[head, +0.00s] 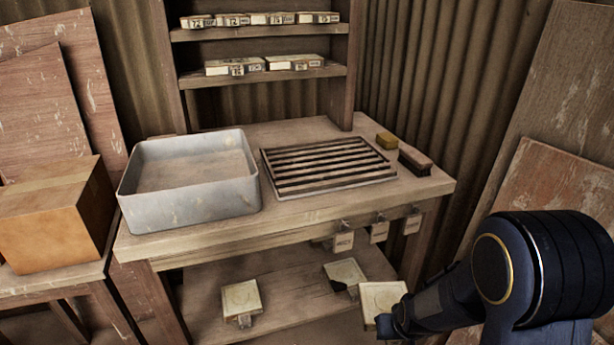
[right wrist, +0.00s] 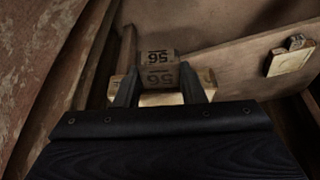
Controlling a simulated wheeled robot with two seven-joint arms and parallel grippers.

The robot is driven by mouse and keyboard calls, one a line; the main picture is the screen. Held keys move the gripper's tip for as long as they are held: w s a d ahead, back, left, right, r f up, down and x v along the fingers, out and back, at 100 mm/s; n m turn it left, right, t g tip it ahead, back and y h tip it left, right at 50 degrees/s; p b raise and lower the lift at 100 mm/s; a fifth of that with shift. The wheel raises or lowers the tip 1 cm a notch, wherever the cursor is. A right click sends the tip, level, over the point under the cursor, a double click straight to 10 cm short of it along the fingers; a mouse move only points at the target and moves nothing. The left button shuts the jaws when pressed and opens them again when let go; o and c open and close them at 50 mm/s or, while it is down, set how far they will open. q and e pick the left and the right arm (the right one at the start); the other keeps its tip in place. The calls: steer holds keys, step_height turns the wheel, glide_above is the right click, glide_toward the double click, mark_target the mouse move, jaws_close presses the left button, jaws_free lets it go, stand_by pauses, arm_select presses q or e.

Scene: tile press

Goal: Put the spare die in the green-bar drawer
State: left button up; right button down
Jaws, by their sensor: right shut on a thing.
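My right gripper (head: 388,324) comes in from the right at the low front of the bench. In the right wrist view its fingers (right wrist: 160,90) are shut on a die's block (right wrist: 157,68) marked 56. The die's pale square plate (head: 383,296) shows just beyond the gripper in the head view. I cannot tell whether it touches the lower shelf. Two similar dies, one at the left (head: 240,298) and one in the middle (head: 345,275), sit on the lower shelf. No drawer with a green bar is in view. My left gripper is not in view.
The bench top (head: 255,222) bears a grey metal tray (head: 190,205), a slatted rack (head: 325,165), a yellowish block (head: 387,141) and a brush (head: 415,160). Tags (head: 379,232) hang from its front edge. A cardboard box (head: 50,220) stands left. Shelves (head: 262,78) behind hold labelled blocks.

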step_height(320, 180, up, 24)
steer(key=p, duration=2.2)
steer(key=shift+p, duration=0.4)
